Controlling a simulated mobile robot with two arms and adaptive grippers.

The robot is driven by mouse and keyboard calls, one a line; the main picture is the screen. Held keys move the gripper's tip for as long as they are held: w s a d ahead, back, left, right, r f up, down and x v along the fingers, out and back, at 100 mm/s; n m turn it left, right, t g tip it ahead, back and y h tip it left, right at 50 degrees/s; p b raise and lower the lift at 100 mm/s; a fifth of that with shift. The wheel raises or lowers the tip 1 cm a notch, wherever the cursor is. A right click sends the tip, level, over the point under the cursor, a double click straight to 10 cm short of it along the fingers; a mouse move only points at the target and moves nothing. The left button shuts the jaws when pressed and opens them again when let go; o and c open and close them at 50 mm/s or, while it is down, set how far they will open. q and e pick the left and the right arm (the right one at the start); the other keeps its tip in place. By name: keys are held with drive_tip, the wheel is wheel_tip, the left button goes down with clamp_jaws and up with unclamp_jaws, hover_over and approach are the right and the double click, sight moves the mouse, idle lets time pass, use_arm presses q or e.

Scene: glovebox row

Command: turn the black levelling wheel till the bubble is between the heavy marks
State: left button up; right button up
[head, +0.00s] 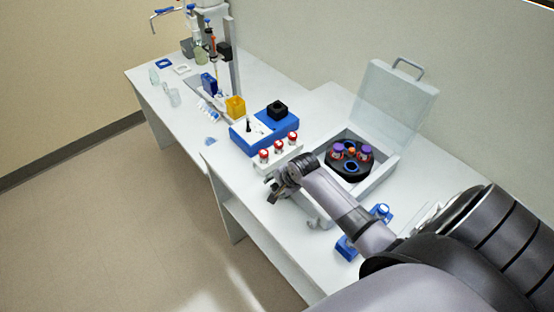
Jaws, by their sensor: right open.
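I cannot make out the black levelling wheel, the bubble or the heavy marks for certain at this size. A round black rotor (348,169) holding red, purple and orange-topped tubes sits in a pale box (378,184) with its clear lid (398,103) raised. My right gripper (272,192) is open and empty near the bench's front edge, in front of the box. My right arm comes in from the lower right and hides part of the bench. My left gripper is not in view.
A white rack (278,158) with red-capped tubes stands just behind my right gripper. Beyond it are a blue device (262,139) with a black block (277,109), a yellow block (235,107) and a stand (232,55). Blue pieces (346,248) lie beside my arm.

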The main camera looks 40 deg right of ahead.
drive_tip(key=shift+c, duration=0.3)
clamp_jaws()
idle(0.3)
